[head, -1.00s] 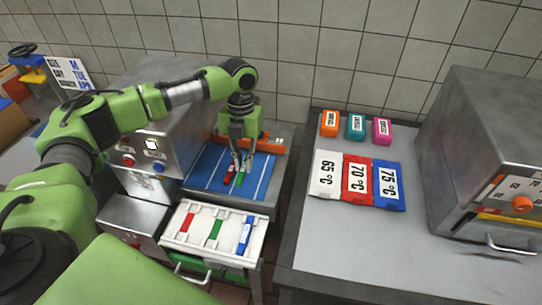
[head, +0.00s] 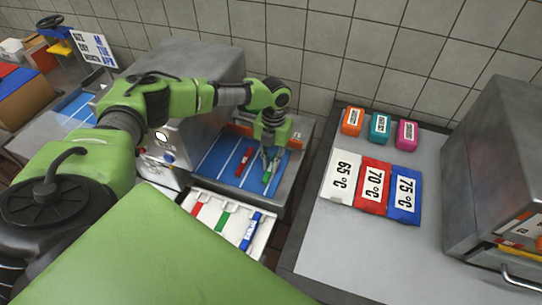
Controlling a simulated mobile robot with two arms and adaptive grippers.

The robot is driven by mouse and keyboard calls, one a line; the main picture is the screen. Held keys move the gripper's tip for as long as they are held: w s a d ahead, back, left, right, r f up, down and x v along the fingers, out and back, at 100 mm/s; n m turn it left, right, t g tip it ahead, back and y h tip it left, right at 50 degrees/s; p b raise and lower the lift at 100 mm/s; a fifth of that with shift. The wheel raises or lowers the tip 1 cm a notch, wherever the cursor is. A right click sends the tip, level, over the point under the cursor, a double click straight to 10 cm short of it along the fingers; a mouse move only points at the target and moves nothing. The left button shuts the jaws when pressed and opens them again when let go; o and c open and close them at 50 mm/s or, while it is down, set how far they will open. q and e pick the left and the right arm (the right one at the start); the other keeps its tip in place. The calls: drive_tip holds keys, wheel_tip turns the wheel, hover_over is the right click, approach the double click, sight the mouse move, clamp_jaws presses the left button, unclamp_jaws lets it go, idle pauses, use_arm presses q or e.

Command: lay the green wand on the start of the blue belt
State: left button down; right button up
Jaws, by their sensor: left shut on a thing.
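My left gripper (head: 269,155) reaches down from above over the blue belt (head: 215,160), which has white lines along it. It is shut on the green wand (head: 268,175), which sits low at the belt's right part; I cannot tell whether the wand touches the surface. A red wand (head: 244,164) lies on the belt just left of it, apart from it. The fingertips partly cover the green wand's far end. My right gripper is not in view.
A white tray (head: 262,240) in front of the belt holds a blue wand (head: 249,230) beside red and green strips. A grey machine (head: 205,75) stands behind left. The right table carries temperature cards (head: 373,186), small coloured blocks (head: 379,128) and a metal oven (head: 500,150).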

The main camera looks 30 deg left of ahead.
use_arm(q)
drive_tip(key=shift+f, duration=0.15)
drive_tip(key=c, duration=2.2)
unclamp_jaws()
drive_tip(key=shift+c, duration=0.2)
drive_tip(key=shift+o, duration=1)
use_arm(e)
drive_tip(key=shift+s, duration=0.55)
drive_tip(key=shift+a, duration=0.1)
